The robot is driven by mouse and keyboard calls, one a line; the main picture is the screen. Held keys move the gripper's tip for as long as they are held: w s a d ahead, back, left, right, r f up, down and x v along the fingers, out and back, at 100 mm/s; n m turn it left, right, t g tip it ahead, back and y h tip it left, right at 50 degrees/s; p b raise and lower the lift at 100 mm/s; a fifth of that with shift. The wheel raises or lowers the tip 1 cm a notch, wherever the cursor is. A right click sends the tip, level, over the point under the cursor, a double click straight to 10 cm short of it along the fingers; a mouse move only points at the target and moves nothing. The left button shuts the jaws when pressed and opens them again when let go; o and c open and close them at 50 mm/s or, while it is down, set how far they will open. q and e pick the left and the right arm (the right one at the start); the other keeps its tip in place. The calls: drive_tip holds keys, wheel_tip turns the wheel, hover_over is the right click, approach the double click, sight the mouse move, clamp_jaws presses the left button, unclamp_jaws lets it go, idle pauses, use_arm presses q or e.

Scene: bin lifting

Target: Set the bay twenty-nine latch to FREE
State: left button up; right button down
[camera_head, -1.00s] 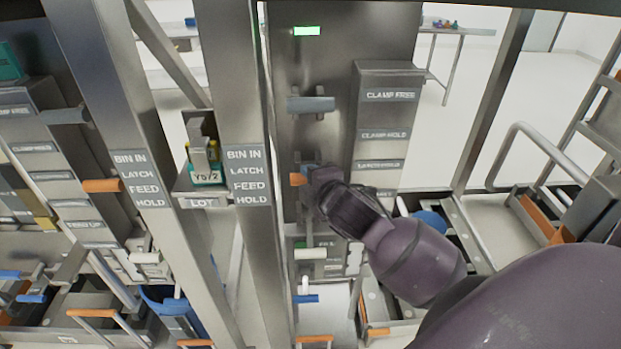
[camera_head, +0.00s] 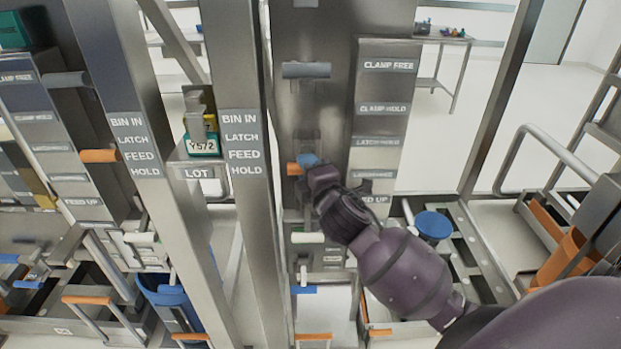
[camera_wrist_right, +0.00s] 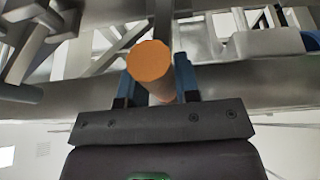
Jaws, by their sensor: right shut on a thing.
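The orange-ended latch lever (camera_head: 294,169) juts from the grey metal column in the middle of the head view. My right gripper (camera_head: 309,161) is shut on it, with a blue fingertip beside the orange end. In the right wrist view, the round orange end (camera_wrist_right: 150,62) sits between the two blue fingers (camera_wrist_right: 158,85). The labelled panel (camera_head: 398,52) right of the lever reads CLAMP FREE, CLAMP HOLD and LATCH HOLD from the top. The label below, about level with the lever, is too blurred to read. No bay number is legible. My left gripper is out of view.
A grey bar handle (camera_head: 306,70) is above the lever; a white handle (camera_head: 307,238) and a blue handle (camera_head: 304,290) are below. A post with a BIN IN, LATCH, FEED, HOLD sign (camera_head: 243,141) stands left. Another orange lever (camera_head: 100,156) is farther left.

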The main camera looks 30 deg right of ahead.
use_arm(q)
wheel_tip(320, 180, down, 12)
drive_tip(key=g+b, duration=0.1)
drive_tip(key=b, duration=1)
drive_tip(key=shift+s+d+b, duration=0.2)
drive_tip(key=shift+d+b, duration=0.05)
drive_tip(key=shift+b, duration=0.1)
use_arm(e)
wheel_tip(320, 180, down, 6)
drive_tip(key=n+t, duration=0.2)
drive_tip(key=t, duration=0.2)
drive_tip(key=shift+w+d+n+t, duration=0.25)
drive_tip(key=shift+w+n+t, duration=0.05)
drive_tip(key=shift+w, duration=0.1)
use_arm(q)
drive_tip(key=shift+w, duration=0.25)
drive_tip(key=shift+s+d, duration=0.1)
use_arm(e)
drive_tip(key=c, duration=0.9)
unclamp_jaws()
drive_tip(key=shift+f, duration=0.1)
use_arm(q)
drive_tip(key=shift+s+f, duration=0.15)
use_arm(e)
drive_tip(key=shift+o, duration=0.2)
